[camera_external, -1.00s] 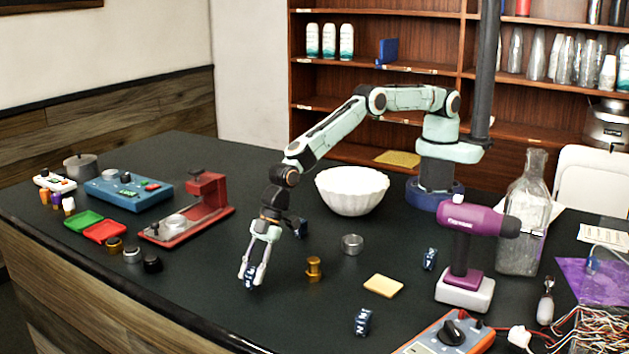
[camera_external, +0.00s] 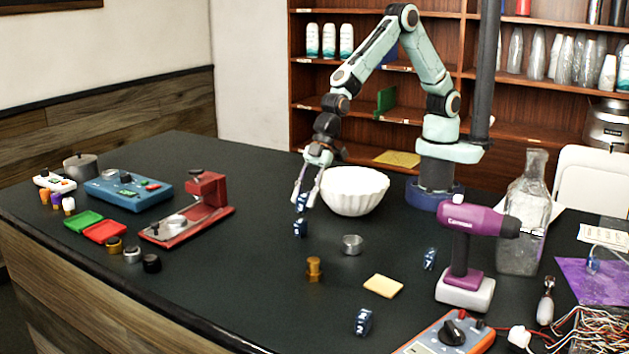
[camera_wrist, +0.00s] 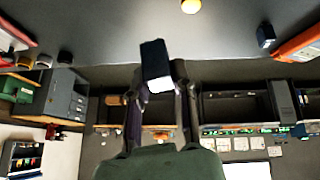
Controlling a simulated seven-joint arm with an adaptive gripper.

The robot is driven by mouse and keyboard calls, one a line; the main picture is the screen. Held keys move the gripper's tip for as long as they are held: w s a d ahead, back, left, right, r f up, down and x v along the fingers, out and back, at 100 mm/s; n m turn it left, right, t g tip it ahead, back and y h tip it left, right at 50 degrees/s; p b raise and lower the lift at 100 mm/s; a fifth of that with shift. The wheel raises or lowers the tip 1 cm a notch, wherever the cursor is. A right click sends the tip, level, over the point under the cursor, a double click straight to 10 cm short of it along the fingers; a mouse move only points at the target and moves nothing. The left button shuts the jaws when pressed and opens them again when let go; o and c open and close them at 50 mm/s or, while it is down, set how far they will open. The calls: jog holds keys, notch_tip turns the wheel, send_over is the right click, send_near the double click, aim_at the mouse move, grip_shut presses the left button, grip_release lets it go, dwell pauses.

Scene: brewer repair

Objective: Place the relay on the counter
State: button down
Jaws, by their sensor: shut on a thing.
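My gripper (camera_external: 303,195) is shut on a dark blue relay (camera_external: 301,203) and holds it above the dark counter (camera_external: 235,275), left of the white bowl. In the wrist view the held relay (camera_wrist: 154,62) is a dark block with a pale end between the two fingers. A second blue relay (camera_external: 300,228) stands on the counter just below the held one in the picture. Other blue relays stand near the drill (camera_external: 430,259) and near the front edge (camera_external: 362,321). The gap between the held relay and the counter is hard to judge.
The white bowl (camera_external: 353,191) is close to the gripper's right. A metal cup (camera_external: 351,244), a brass part (camera_external: 313,268) and a yellow pad (camera_external: 383,286) lie in front. A red press (camera_external: 200,208) stands left. The counter's front left middle is clear.

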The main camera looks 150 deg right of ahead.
jog(key=shift+s+n, duration=0.15)
jog(key=shift+n, duration=0.15)
jog(key=s+d+m+h, duration=0.1)
jog(key=s+d+m, duration=0.1)
jog(key=s+d, duration=0.8)
jog(key=s+d+m, duration=0.2)
jog(key=s+d, duration=0.2)
jog(key=s, duration=1.3)
jog(key=s+d+m+h, duration=0.1)
jog(key=s+d+m, duration=0.2)
jog(key=s+d, duration=0.7)
jog(key=shift+g, duration=0.3)
jog(key=d+f, duration=0.2)
jog(key=d, duration=0.1)
jog(key=s+d+f, duration=0.1)
jog(key=d+f, duration=0.5)
jog(key=shift+s+d+f, duration=0.15)
jog(key=shift+s, duration=0.2)
jog(key=shift+w+d+f, duration=0.1)
jog(key=shift+d+f, duration=0.4)
jog(key=shift+f, duration=0.1)
jog(key=shift+d+f, duration=0.15)
jog(key=shift+f, duration=1.45)
jog(key=shift+f, duration=0.1)
